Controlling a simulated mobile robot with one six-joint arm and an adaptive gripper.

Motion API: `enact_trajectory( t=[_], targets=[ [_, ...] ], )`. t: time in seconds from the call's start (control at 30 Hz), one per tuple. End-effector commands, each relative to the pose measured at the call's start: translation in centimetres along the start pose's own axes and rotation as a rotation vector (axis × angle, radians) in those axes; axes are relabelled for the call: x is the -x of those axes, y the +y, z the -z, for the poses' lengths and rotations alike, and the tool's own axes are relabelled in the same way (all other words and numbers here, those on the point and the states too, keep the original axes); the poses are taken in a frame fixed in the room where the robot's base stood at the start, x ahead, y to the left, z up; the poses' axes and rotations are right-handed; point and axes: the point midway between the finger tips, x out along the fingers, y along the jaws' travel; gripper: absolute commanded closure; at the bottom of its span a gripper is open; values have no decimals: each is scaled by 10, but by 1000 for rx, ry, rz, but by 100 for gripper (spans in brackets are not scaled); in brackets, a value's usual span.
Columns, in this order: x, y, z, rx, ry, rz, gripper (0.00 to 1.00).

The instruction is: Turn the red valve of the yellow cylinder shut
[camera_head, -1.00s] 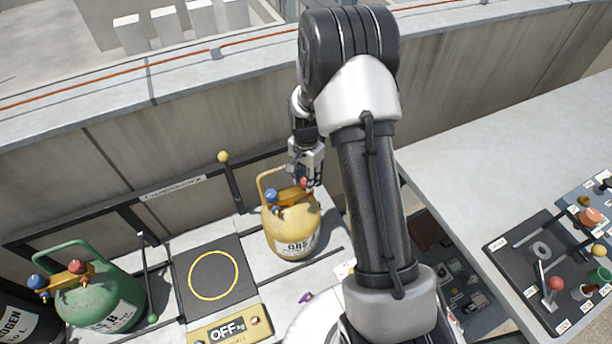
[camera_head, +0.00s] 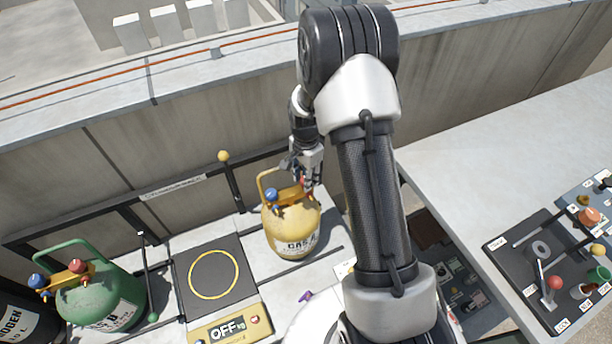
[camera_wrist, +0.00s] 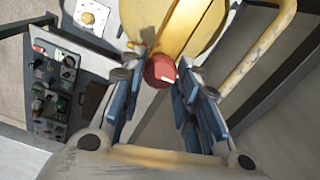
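The yellow cylinder (camera_head: 290,232) stands upright on the bench in the head view, with a blue valve (camera_head: 271,195) at its top left. Its round red valve (camera_wrist: 160,70) shows clearly in the wrist view; in the head view my gripper (camera_head: 306,180) mostly hides it. In the wrist view my gripper (camera_wrist: 157,82) is open, with its blue-padded fingers on either side of the red valve. A gap shows at the left finger; the right finger is very close, and I cannot tell whether it touches.
A green cylinder (camera_head: 100,300) with its own blue and red valves stands at the left. A scale (camera_head: 226,328) reading OFF and its dark plate (camera_head: 190,268) lie between the cylinders. A yellow handle (camera_wrist: 262,45) rises right of my gripper. A concrete parapet (camera_head: 250,110) runs behind.

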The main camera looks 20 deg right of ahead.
Motion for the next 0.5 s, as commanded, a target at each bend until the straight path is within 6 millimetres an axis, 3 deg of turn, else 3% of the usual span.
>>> enact_trajectory(
  t=[0.27, 0.5],
  targets=[
    [0, 0, 0, 1, 0, 0, 51],
    [0, 0, 0, 2, 0, 0, 51]
  ],
)
